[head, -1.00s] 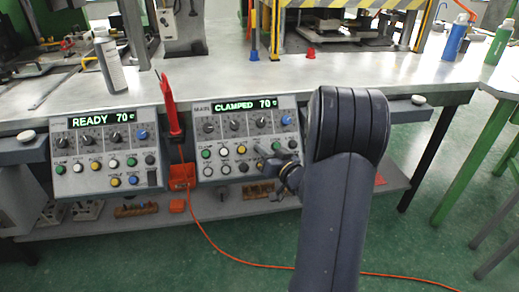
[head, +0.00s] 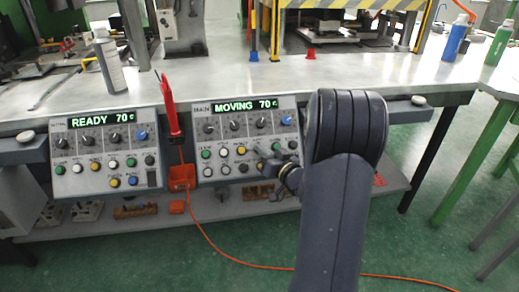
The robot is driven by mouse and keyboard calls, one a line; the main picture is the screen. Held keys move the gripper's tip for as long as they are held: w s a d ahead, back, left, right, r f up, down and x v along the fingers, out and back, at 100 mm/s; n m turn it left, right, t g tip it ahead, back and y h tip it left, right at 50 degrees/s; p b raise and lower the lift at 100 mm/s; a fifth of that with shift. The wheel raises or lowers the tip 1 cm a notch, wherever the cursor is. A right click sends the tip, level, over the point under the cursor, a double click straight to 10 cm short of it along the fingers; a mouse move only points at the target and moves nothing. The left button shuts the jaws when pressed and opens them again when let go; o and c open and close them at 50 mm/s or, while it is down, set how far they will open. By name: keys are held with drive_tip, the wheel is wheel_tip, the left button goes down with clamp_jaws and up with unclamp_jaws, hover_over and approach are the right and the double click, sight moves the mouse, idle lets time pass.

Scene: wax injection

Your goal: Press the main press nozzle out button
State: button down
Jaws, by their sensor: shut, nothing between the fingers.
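The main press control panel (head: 202,113) hangs at the front of the bench, with a lit display (head: 239,106) reading MOVING 70 C. Below the display are dark knobs, one blue knob (head: 286,119) and rows of coloured buttons. A green button (head: 206,154) sits at the left of the upper button row. My gripper (head: 264,158) is shut and empty, its tip at the right part of the button rows. It hides some buttons there, including any nozzle button. I cannot tell whether the tip touches one.
A second panel (head: 62,133) at left reads READY 70 C. An orange cable (head: 205,237) runs over the floor.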

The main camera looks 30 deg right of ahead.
drive_tip(key=shift+r, duration=0.1)
idle(0.3)
drive_tip(key=shift+s+a+r+p, duration=0.15)
drive_tip(key=shift+s+r+p, duration=0.25)
drive_tip(key=shift+s, duration=0.15)
drive_tip(key=s+r+p, duration=0.1)
drive_tip(key=s, duration=0.1)
drive_tip(key=s+a+r+p, duration=0.1)
drive_tip(key=r, duration=0.1)
drive_tip(key=shift+s+r, duration=0.1)
drive_tip(key=shift+s, duration=0.25)
idle(0.5)
drive_tip(key=shift+s+a+r+p, duration=0.25)
drive_tip(key=shift+s+r+p, duration=0.4)
drive_tip(key=shift+s, duration=0.05)
drive_tip(key=shift+s+a+r+p, duration=0.2)
drive_tip(key=shift+s+r+p, duration=0.4)
drive_tip(key=shift+s, duration=0.1)
